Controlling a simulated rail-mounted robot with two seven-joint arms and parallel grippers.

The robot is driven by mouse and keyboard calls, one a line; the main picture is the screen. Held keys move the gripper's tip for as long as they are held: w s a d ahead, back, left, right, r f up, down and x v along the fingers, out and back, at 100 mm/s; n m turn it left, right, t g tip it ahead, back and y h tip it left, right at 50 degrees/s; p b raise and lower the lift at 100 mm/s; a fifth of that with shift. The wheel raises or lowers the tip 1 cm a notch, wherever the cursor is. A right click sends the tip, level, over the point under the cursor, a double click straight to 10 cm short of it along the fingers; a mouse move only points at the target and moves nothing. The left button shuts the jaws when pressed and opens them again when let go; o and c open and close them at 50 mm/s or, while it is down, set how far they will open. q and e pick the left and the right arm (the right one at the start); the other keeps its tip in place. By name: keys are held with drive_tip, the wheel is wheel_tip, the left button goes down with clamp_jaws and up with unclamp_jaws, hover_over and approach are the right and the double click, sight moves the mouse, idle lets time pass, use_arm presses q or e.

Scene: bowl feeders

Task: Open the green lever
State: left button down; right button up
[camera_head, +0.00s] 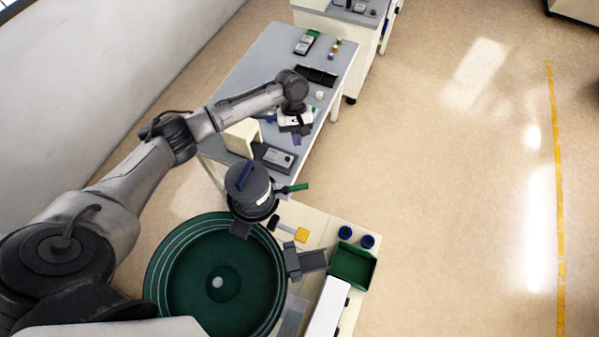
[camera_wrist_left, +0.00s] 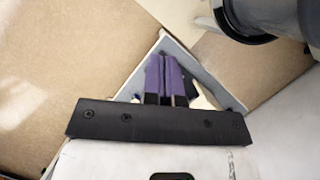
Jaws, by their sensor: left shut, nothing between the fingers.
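The green lever (camera_head: 293,188) sticks out to the right from the side of a grey cylindrical hopper (camera_head: 248,186) above the bowl feeder. My left gripper (camera_head: 296,138) is above and beyond the lever in the head view, over the grey table, apart from the lever. In the left wrist view its purple fingers (camera_wrist_left: 167,78) are together with nothing between them. Part of what looks like the grey hopper (camera_wrist_left: 275,15) shows at the top right there, and the lever is not visible. My right gripper is not in view.
The green bowl feeder (camera_head: 172,262) stands below the hopper. A grey table (camera_head: 258,75) with a control box (camera_head: 278,158) lies beyond. Open floor is at right.

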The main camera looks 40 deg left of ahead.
sight(292, 189)
use_arm(q)
drive_tip(key=shift+a+n, duration=0.1)
drive_tip(key=shift+n, duration=0.4)
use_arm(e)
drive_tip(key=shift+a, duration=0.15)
use_arm(q)
drive_tip(key=shift+f, duration=0.1)
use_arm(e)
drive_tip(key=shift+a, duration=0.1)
use_arm(q)
drive_tip(key=s+d+f+p, duration=0.3)
drive_tip(key=d+f, duration=0.3)
drive_tip(key=f, duration=0.3)
drive_tip(key=shift+s, duration=0.8)
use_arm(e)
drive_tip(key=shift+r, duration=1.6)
use_arm(q)
drive_tip(key=shift+d, duration=0.25)
